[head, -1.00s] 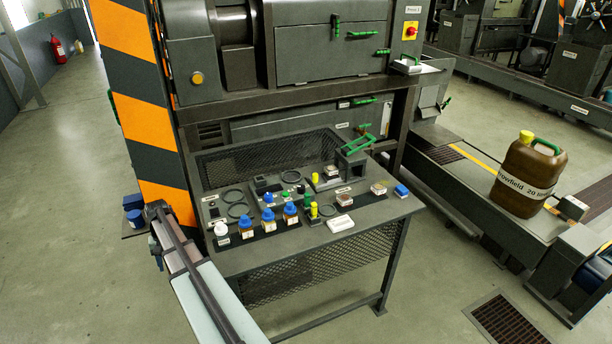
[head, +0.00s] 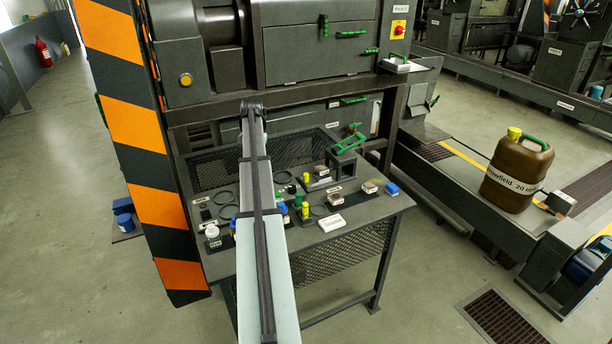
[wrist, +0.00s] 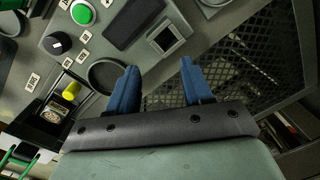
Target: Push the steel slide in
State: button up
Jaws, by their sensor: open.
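My gripper (wrist: 160,80) shows in the wrist view as two blue fingers, apart, with nothing between them. It is over the bench panel, and its fingertips point toward a dark block (wrist: 134,22). A small pale grey metal square, which looks like the steel slide (wrist: 166,38), sits at the block's near end, ahead of the fingertips and apart from them in the picture. How far it sticks out, I cannot tell. In the head view my arm covers that part of the bench, and the fingers are not visible there.
The bench (head: 345,222) holds bottles, rings and a stand with a green handle (head: 347,143). In the wrist view a green button (wrist: 83,12), a black knob (wrist: 57,43), a ring (wrist: 107,74) and a yellow knob (wrist: 72,91) lie left. Mesh (wrist: 245,65) is at right.

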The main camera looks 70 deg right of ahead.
aim_at(306, 174)
jog(key=s+d+r+m, duration=0.1)
jog(key=s+d+r, duration=0.1)
jog(key=s+d, duration=0.45)
jog(key=s+d+r+m, duration=0.2)
jog(key=s+d+r, duration=0.1)
jog(key=s, duration=0.7)
jog(key=shift+g+h, duration=0.3)
jog(key=f, duration=1.3)
jog(key=shift+s+f, duration=0.35)
jog(key=shift+f, duration=0.05)
jog(key=shift+c, duration=0.5)
grip_shut()
